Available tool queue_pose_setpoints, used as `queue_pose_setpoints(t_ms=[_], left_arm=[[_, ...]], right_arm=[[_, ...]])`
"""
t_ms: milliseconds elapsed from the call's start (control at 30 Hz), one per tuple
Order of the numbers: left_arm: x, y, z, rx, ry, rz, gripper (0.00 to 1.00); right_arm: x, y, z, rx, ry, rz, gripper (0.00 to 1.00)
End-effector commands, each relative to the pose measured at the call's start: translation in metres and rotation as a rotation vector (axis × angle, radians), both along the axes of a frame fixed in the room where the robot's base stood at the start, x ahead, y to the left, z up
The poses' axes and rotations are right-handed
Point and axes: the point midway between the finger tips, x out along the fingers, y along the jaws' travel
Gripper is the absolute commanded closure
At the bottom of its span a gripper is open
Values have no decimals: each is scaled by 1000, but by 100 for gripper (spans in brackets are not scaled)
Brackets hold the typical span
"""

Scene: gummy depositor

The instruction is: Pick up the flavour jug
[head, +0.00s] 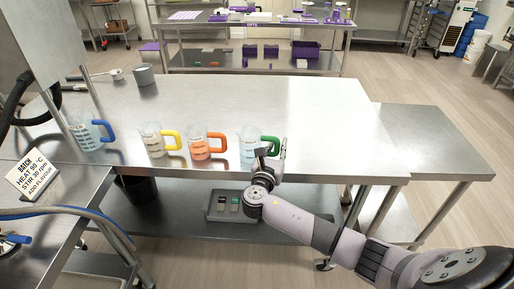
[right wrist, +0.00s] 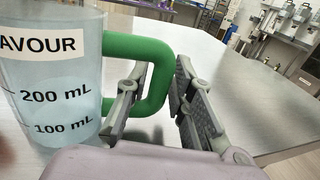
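The flavour jug (head: 246,146) is a clear jug with a green handle, standing upright near the front edge of the steel table. In the right wrist view the jug (right wrist: 52,75) shows a label ending in "AVOUR", volume marks and pale blue liquid. Its green handle (right wrist: 160,85) lies between the fingers of my right gripper (right wrist: 163,92), one finger inside the loop and one outside. The fingers look spread, with a narrow gap at the outer one; contact on the inner side is unclear. In the head view my right gripper (head: 268,155) partly covers the handle. My left gripper is not visible.
Jugs with orange (head: 200,149), yellow (head: 153,143) and blue (head: 88,134) handles stand left of the flavour jug. A grey pot (head: 144,75) is farther back. The table's middle and right are clear. A tray (head: 222,215) sits on the lower shelf.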

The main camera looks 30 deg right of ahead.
Motion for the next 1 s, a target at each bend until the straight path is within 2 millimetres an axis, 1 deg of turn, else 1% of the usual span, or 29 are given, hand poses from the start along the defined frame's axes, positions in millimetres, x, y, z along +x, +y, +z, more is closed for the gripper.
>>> queue_pose_setpoints(t_ms=[33, 200, 300, 867, 1000], left_arm=[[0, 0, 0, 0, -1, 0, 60], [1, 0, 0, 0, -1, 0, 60], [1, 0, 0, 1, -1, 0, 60], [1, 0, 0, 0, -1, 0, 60], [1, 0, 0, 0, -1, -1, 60]], right_arm=[[0, 0, 0, 0, 0, 0, 84], [0, 0, 0, 0, 0, 0, 95], [0, 0, 0, 0, 0, 0, 100], [0, 0, 1, 0, -1, 0, 100], [0, 0, 4, 1, -2, 0, 100]])
